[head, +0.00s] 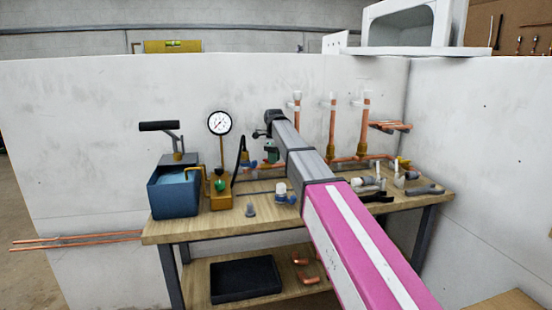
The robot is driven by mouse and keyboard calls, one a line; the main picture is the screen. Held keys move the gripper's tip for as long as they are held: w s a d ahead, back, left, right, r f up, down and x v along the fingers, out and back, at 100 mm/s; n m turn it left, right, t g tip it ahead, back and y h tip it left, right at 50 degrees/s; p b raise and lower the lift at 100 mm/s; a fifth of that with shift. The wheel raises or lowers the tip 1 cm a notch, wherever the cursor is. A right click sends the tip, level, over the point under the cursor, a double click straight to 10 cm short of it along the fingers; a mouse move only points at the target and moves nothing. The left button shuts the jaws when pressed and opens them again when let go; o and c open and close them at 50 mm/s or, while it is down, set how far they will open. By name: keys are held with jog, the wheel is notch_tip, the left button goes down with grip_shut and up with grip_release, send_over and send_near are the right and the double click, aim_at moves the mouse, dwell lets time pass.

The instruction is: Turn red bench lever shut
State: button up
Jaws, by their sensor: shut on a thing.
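My arm reaches over the wooden bench (185,230) toward the white back wall. My gripper (268,132) is at its far end, small and dark, above the back of the bench. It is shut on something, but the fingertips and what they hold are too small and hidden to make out. I see no red lever; my arm covers part of the bench and pipework behind it. A green part (270,152) shows just below the gripper. A copper pipe run (345,163) with upright stubs (332,125) stands to the right of my arm.
Left of my arm are a blue pump tank (175,192) with a black handle, a round gauge (219,123), and small fittings (283,192). Several loose tools and fittings (425,190) lie at the right. A black tray (245,279) is on the lower shelf. A side wall (480,160) closes the right.

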jog(key=shift+s+a+m, duration=0.25)
jog(key=shift+a+m, duration=0.05)
jog(key=shift+m, duration=0.45)
jog(key=shift+s+a+m, duration=0.25)
jog(key=shift+a+m, duration=0.05)
jog(key=shift+m, duration=0.45)
jog(key=o, duration=0.9)
jog(key=shift+o, duration=0.2)
notch_tip(320, 180, up, 11)
jog(key=shift+f, duration=0.1)
